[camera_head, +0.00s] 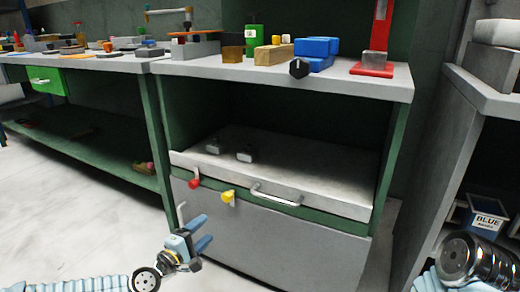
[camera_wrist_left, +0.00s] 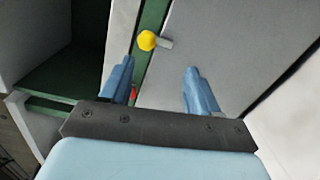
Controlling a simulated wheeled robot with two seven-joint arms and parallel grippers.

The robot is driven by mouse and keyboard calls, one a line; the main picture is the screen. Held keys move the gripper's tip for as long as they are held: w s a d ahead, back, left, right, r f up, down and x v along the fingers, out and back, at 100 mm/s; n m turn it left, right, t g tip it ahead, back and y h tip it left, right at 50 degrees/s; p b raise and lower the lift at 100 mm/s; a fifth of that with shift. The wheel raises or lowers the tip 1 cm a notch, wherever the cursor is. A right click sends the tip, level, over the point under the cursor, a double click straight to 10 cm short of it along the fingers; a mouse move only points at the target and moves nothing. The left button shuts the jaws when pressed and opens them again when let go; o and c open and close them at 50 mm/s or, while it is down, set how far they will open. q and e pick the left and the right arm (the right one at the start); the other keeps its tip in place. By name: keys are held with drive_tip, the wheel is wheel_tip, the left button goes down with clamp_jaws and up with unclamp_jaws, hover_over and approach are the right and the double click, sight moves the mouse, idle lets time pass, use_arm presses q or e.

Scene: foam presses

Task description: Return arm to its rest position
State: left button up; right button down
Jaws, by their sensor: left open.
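My left gripper (camera_head: 204,232) is low in front of the grey and green cabinet (camera_head: 270,248) in the head view. Its two blue fingers are apart and nothing is between them. In the left wrist view the open fingers (camera_wrist_left: 160,90) point toward the cabinet front, with a yellow knob (camera_wrist_left: 147,41) beyond them. My right arm (camera_head: 470,262) shows at the lower right of the head view; its gripper is not visible.
The cabinet front has a red knob (camera_head: 194,183), a yellow knob (camera_head: 228,196) and a metal handle (camera_head: 275,196). Blue blocks (camera_head: 316,50) and a red stand (camera_head: 374,62) are on the worktop. A blue box (camera_head: 486,220) sits in the right shelf. Floor at left is clear.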

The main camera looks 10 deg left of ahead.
use_arm(q)
drive_tip(key=s+d+f+m+g+h, duration=0.1)
drive_tip(key=s+d+f+m+g, duration=0.3)
drive_tip(key=d+f, duration=0.45)
drive_tip(key=s+d+f+m+g+h, duration=0.1)
drive_tip(key=s+d+f+m+g, duration=0.2)
drive_tip(key=s+d+f+g, duration=0.5)
drive_tip(key=s+a+f+m+g+y, duration=0.2)
drive_tip(key=s+a+f+m, duration=0.1)
drive_tip(key=s+f, duration=0.35)
drive_tip(key=s+a+f+m+g+y, duration=0.2)
drive_tip(key=s+a+f+m+y, duration=0.15)
drive_tip(key=s+f, duration=0.3)
wheel_tip(320, 180, up, 14)
drive_tip(key=d+h+p, duration=0.1)
drive_tip(key=d+p, duration=0.1)
drive_tip(key=p, duration=1.2)
drive_tip(key=shift+w+f+p, duration=0.2)
drive_tip(key=shift+w+p, duration=0.05)
drive_tip(key=shift+p, duration=0.15)
